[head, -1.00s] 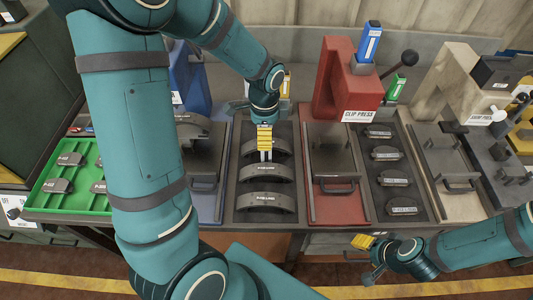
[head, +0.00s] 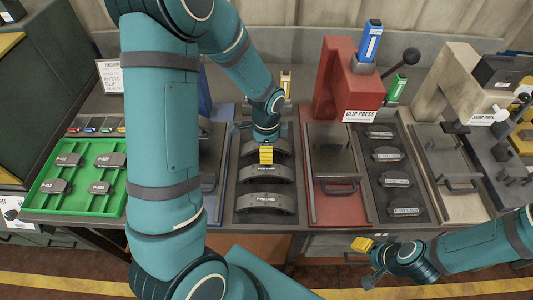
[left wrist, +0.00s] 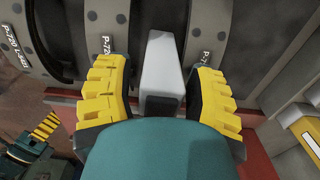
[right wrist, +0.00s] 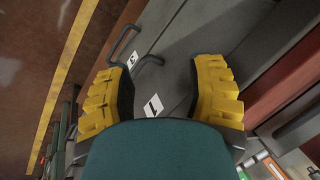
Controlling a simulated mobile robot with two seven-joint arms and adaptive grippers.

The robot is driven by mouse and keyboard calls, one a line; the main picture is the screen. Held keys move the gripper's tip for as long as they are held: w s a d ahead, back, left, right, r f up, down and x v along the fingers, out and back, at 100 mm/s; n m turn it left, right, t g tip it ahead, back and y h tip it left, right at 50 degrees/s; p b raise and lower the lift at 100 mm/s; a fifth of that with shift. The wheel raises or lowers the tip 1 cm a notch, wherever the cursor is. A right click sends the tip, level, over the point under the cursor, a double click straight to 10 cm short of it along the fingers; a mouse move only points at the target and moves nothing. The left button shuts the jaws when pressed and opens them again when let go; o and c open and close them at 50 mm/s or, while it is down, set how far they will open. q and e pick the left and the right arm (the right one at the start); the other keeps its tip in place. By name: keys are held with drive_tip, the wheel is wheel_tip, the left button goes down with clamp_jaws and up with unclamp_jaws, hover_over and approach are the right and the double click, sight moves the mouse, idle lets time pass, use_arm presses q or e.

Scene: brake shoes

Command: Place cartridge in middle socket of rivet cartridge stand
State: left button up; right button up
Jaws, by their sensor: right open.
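My left gripper (head: 266,154) is above the black tray of lined brake shoes, fingers pointing down. In the left wrist view its yellow fingers (left wrist: 160,92) flank a pale grey block (left wrist: 162,65), which looks like the held cartridge and reaches past the fingertips. In the head view the block is hidden now. A yellow cartridge (head: 286,82) stands upright behind the gripper; its holder is mostly hidden. I cannot make out the rivet cartridge stand or its middle socket for sure. My right gripper (head: 363,244) is open and empty in front of the bench; its spread fingers show in the right wrist view (right wrist: 160,95).
Lined shoes (head: 266,202) lie below my left gripper. The red clip press (head: 338,95) holds a blue cartridge (head: 370,42); a green one (head: 397,88) stands beside it. A green tray of shoes (head: 72,203) is at the left, with small coloured pieces (head: 92,129) behind it.

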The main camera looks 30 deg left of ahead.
use_arm(q)
clamp_jaws()
drive_tip(key=shift+r, duration=0.1)
